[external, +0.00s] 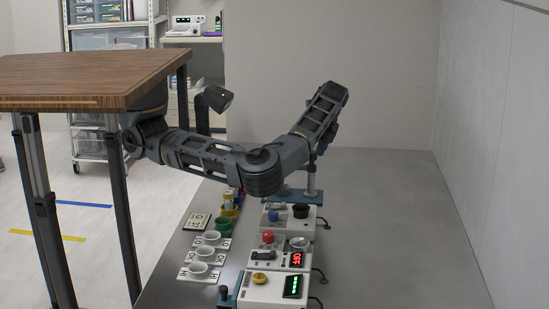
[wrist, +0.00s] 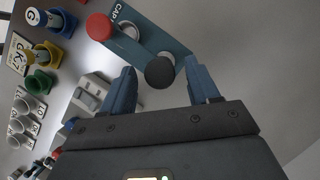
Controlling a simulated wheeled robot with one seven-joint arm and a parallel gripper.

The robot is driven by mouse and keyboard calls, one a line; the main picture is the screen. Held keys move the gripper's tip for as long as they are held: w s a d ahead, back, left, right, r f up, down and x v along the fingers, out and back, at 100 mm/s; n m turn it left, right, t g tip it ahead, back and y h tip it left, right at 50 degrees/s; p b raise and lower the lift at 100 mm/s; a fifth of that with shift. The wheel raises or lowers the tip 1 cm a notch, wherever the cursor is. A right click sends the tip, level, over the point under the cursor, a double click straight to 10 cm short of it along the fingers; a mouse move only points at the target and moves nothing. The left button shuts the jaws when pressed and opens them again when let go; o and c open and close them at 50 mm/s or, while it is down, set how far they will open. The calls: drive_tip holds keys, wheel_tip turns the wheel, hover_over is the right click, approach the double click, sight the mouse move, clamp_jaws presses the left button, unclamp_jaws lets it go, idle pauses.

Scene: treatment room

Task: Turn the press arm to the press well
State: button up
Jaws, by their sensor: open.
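In the wrist view a teal plate marked CAP (wrist: 182,50) carries a red round knob (wrist: 99,26), a pale ring-shaped well (wrist: 128,30) and a black round knob (wrist: 160,72). I cannot tell which part is the press arm. My gripper (wrist: 158,65) is open, with its two blue fingers either side of the black knob in the picture; contact cannot be told. In the external view a teal bar (external: 285,194) lies at the far end of the device row, near a grey post (external: 311,176). My gripper there is mostly hidden by my arm.
Nearer are white devices with a red display (external: 296,259) and a green display (external: 292,286). White cups (external: 205,252) on labelled cards stand left of them, with coloured holders (external: 225,222) behind. The grey counter (external: 400,230) is clear to the right, up to the wall.

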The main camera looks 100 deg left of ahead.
drive_tip(key=p+v, duration=0.1)
drive_tip(key=v, duration=0.6)
drive_tip(key=shift+r, duration=0.3)
drive_tip(key=shift+w, duration=0.1)
